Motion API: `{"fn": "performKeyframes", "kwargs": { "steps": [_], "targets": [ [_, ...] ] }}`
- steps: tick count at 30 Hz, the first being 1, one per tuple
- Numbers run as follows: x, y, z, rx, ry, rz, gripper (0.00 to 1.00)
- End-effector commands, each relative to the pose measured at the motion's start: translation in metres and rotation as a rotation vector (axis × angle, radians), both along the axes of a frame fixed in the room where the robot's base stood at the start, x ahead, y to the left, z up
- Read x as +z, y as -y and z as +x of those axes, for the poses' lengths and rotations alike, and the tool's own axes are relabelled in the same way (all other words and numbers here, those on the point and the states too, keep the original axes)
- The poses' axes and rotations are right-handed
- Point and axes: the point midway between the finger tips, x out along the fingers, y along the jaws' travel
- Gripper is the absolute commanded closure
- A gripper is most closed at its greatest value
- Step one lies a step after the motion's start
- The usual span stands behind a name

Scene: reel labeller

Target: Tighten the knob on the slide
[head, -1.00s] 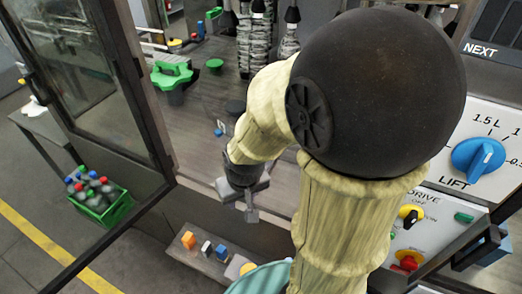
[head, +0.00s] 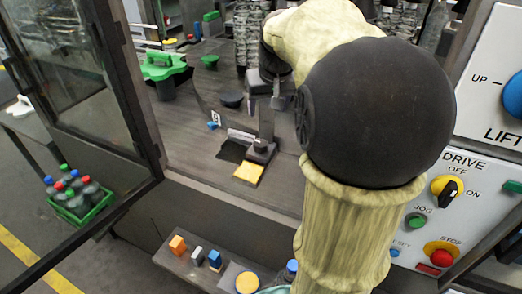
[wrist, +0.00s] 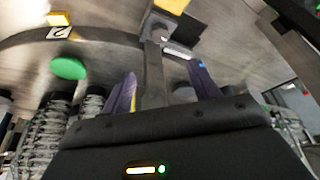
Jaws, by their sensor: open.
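In the head view, my gripper (head: 264,102) hangs over the deck of the machine, fingers pointing down, apart and empty. Just in front of it is a low dark slide-like fitting (head: 258,157) with a small dark round knob (head: 261,145) on top and a yellow block (head: 248,173) at its near end. In the wrist view, my two fingers (wrist: 165,88) are spread, with a grey bar (wrist: 153,72) showing between them and a yellow block (wrist: 172,5) beyond. I cannot tell whether anything touches the fingers.
A large green lobed handle (head: 163,66) and a green disc (head: 210,60) stand farther back left. Dark columns of stacked reels (head: 248,40) are behind my gripper. An open glass door (head: 75,80) is left; a control panel (head: 445,205) is right. A shelf (head: 190,265) holds coloured blocks.

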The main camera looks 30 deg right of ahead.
Motion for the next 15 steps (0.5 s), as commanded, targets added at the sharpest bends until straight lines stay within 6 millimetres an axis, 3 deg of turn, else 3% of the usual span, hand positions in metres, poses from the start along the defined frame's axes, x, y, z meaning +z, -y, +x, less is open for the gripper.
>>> {"fn": "performKeyframes", "kwargs": {
  "steps": [9, 15],
  "targets": [
    [0.000, 0.000, 0.000, 0.000, -0.001, 0.000, 0.39],
    [-0.014, 0.001, 0.006, 0.000, -0.003, 0.002, 0.39]
  ]
}}
